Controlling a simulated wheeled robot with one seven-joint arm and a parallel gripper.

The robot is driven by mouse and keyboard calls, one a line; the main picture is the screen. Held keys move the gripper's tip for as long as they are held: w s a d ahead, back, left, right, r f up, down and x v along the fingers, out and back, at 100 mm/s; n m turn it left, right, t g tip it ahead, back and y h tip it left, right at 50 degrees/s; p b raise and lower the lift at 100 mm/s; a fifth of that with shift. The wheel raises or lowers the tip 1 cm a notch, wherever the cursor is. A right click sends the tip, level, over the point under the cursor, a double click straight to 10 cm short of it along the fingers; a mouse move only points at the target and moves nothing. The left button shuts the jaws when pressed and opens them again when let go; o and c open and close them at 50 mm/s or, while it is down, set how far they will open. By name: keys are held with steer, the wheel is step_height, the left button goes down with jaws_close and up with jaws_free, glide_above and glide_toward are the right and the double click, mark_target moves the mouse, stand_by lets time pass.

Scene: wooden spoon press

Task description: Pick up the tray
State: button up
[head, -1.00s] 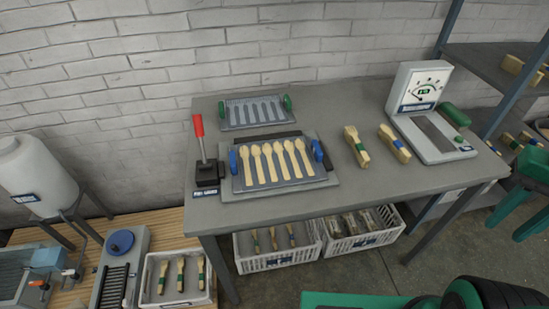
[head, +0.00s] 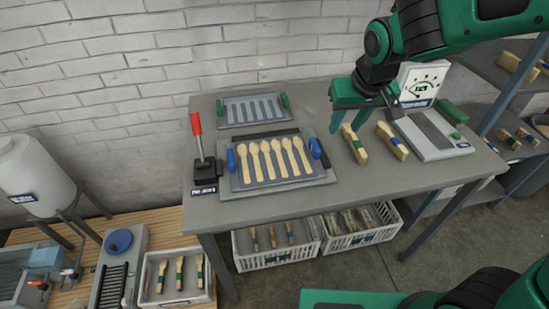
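A grey tray with blue handles (head: 236,184) lies on a flat plate on the table, with several wooden spoons (head: 270,160) side by side in it. A second grey slotted tray with green handles (head: 253,109) lies behind it, with no spoons in it. My gripper (head: 348,122) is green and hangs over the table to the right of both trays, near a bundle of spoons. It is apart from the trays. Its fingers are spread, with nothing seen between them.
A lever with a red handle (head: 197,124) stands just left of the spoon-filled tray. Two banded spoon bundles (head: 354,144) (head: 391,140) and a dial scale (head: 418,84) are on the right. White crates (head: 275,259) sit under the table (head: 330,193). Its front right is clear.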

glide_toward(315, 143)
steer(key=shift+w+d+f+n, duration=0.1)
steer(key=shift+w+f+n, duration=0.1)
steer(key=shift+f, duration=0.35)
steer(key=shift+w+f+n, duration=0.15)
steer(key=shift+f+n, duration=0.05)
steer(key=shift+f, duration=0.3)
steer(key=shift+x, duration=3.2)
jaws_close()
